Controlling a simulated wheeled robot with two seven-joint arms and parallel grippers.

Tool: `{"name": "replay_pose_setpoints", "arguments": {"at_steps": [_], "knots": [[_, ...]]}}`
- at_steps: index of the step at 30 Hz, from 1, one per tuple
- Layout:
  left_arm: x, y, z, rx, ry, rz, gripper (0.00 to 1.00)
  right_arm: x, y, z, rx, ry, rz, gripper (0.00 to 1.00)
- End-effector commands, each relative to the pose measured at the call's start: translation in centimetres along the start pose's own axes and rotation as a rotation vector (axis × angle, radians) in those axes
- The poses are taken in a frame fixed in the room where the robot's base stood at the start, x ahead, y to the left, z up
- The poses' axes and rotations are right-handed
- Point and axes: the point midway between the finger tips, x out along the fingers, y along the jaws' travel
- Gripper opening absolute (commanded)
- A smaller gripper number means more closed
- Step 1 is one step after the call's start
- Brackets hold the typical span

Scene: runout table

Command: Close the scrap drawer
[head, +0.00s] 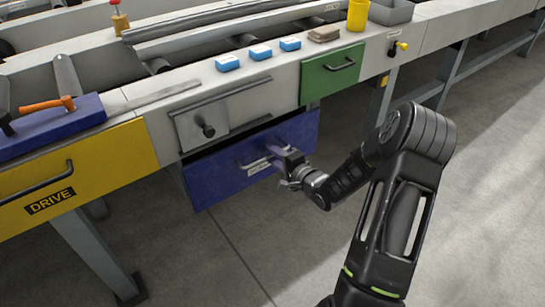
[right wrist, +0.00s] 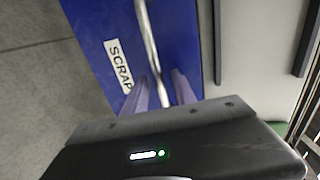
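The scrap drawer (head: 225,178) has a blue front and stands partly pulled out below the table, with a dark gap above its front. Its blue face also shows in the right wrist view (right wrist: 185,40), with a white SCRAP label (right wrist: 118,66) beside a metal bar handle (right wrist: 147,35). My right gripper (head: 277,157) is at the drawer front, by the handle. In the right wrist view its two fingers (right wrist: 163,88) stand either side of the handle bar, with space between them. Contact with the handle cannot be made out. My left gripper is out of view.
A grey panel with a black knob (head: 208,130) sits just above the drawer. A green drawer (head: 332,74) is to the right and a yellow DRIVE drawer (head: 75,180) to the left. Blue blocks (head: 261,52) lie on the table edge. The floor in front is clear.

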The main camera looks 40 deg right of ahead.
Motion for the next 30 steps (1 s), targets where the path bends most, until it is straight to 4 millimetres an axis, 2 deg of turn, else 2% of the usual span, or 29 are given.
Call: {"name": "replay_pose_setpoints", "arguments": {"at_steps": [10,21,30], "knots": [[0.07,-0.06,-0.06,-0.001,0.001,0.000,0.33,0.48,-0.08,0.02,0.000,0.000,-0.001,0.31],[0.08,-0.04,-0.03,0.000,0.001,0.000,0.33,0.46,-0.06,0.01,0.000,0.000,-0.001,0.01],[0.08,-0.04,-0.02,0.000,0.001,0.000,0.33,0.45,-0.05,0.01,0.000,0.000,0.000,0.00]]}}
